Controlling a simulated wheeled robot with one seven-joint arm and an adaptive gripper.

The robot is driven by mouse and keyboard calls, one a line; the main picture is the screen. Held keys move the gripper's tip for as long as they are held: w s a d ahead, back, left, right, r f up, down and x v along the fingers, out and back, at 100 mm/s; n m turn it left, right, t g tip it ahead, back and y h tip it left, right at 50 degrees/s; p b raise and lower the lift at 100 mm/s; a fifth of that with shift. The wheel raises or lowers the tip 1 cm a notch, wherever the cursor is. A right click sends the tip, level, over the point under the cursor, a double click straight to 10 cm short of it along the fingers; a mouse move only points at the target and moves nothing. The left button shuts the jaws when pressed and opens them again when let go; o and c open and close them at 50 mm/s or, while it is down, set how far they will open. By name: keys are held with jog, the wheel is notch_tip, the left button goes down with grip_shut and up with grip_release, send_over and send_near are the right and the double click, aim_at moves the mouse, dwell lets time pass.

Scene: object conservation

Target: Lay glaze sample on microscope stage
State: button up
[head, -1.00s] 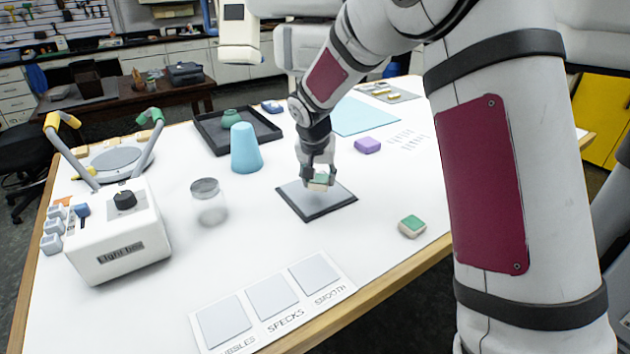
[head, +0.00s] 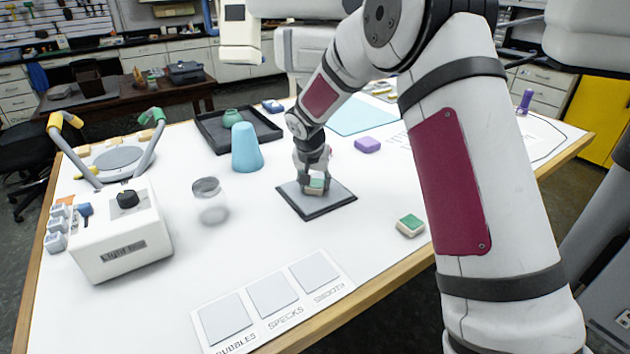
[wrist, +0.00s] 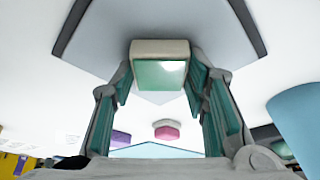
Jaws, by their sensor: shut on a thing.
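My gripper (head: 315,174) is shut on a small glaze sample (head: 314,187), a block with a green face and cream body. The sample is held over the middle of a square grey plate with dark edges (head: 335,197); I cannot tell whether it touches the plate. In the wrist view the sample (wrist: 160,72) sits between the fingertips (wrist: 160,84), with the plate (wrist: 165,25) beyond it. A second green-topped, cream-sided sample (head: 410,225) lies on the table, right of the plate. Nothing in view is clearly labelled as the microscope stage.
A blue cone (head: 246,148) and a clear jar (head: 209,200) stand left of the plate. A white light box (head: 118,235), a round grey disc between two bent lamps (head: 118,159), a dark tray (head: 262,127) and a purple block (head: 367,145) surround it. Labelled squares (head: 272,297) lie in front.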

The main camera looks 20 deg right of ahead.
jog(key=o, duration=1.2)
jog(key=v, duration=1.2)
jog(key=shift+r+b, duration=0.2)
jog(key=shift+b, duration=0.2)
jog(key=s+d+r+n, duration=0.15)
jog(key=s+r, duration=0.35)
jog(key=s, duration=0.5)
jog(key=s+d+r+n, duration=0.15)
jog(key=s+r, duration=0.35)
jog(key=s, duration=0.5)
jog(key=s+f+n+t+y, duration=0.1)
jog(key=s+f+n+y, duration=0.1)
jog(key=s, duration=1.5)
jog(key=shift+s+a, duration=0.2)
jog(key=shift+s, duration=0.05)
